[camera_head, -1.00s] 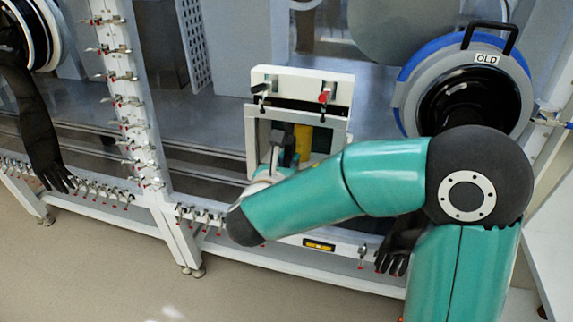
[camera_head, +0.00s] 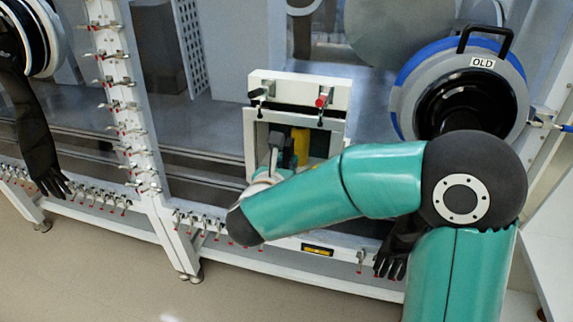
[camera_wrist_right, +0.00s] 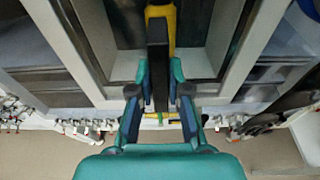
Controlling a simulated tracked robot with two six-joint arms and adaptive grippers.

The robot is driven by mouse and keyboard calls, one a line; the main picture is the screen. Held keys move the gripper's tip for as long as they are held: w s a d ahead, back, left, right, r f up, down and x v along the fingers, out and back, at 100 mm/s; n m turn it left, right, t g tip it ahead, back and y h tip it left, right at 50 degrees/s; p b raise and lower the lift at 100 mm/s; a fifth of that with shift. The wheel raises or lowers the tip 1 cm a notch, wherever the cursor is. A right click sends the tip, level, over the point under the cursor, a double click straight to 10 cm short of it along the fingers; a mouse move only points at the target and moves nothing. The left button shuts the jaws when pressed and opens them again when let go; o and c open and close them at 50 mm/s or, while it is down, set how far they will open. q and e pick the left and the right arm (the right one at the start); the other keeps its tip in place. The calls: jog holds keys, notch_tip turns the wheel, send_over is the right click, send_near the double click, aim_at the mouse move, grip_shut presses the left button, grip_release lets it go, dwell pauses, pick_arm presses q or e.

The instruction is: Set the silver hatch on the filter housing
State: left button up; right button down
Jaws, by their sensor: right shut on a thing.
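The filter housing (camera_head: 250,142) is a pale box frame at the middle of the head view, with an open front and a dark inside. A pale panel (camera_head: 283,88) with two clamps runs along its top. My right gripper (camera_head: 274,160) is at the opening, partly hidden by its own arm. In the right wrist view it (camera_wrist_right: 160,75) is shut on a dark upright bar (camera_wrist_right: 157,42). A yellow part (camera_head: 302,144) stands behind the bar. I cannot make out a separate silver hatch, nor whether the bar belongs to one. My left gripper is not in view.
A round glove port (camera_head: 408,92) marked OLD, with a blue ring and black handle, is at the right. Dark gloves hang at the left (camera_head: 38,140) and below my arm (camera_head: 392,262). Small clamps line the post (camera_head: 112,75) and the lower rail. The floor in front is clear.

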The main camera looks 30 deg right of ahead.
jog(key=shift+w+d+b, duration=0.4)
jog(key=shift+w+d, duration=0.6)
jog(key=shift+d, duration=0.25)
dwell(1.8)
jog(key=c, duration=1.1)
grip_release()
jog(key=shift+o, duration=0.2)
jog(key=shift+f, duration=0.2)
jog(key=shift+a, duration=0.1)
